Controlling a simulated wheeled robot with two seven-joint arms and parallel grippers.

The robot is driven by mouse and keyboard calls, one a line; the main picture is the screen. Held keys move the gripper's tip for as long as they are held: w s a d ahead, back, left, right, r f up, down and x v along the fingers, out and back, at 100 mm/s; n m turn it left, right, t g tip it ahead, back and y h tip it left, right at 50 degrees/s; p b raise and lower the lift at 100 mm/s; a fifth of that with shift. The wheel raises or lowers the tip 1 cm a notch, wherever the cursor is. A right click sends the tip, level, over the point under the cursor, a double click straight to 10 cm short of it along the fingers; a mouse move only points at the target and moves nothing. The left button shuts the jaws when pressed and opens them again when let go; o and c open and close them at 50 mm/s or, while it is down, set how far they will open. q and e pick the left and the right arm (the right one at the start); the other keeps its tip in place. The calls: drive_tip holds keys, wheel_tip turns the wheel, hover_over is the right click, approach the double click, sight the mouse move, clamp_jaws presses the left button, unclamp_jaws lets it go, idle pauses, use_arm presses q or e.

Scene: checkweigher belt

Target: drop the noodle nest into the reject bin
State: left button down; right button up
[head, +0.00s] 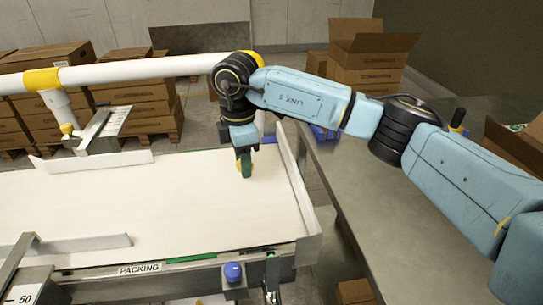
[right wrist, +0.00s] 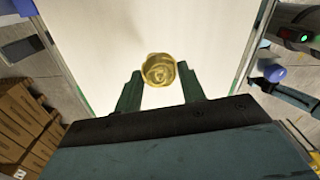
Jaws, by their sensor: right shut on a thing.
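My right gripper (head: 245,172) points down over the far right part of the white belt. In the right wrist view, its two green fingers (right wrist: 160,90) are shut on the round, yellow noodle nest (right wrist: 158,70), which sits at the fingertips. In the head view the nest is mostly hidden by the fingers. I cannot tell for sure whether it touches the belt. No reject bin shows clearly; a blue thing (head: 322,132), partly hidden behind my right arm, could be one. My left gripper is not in view.
The white belt (head: 120,215) has low metal guides and a raised right end plate. A PACKING label (head: 139,269) and blue knob (head: 233,272) are on its near side. A grey table (head: 400,220) stands at the right. Cardboard boxes (head: 140,95) stand behind.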

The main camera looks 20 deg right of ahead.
drive_tip(key=w+a, duration=0.2)
drive_tip(key=a, duration=0.8)
drive_tip(key=shift+w+a, duration=0.4)
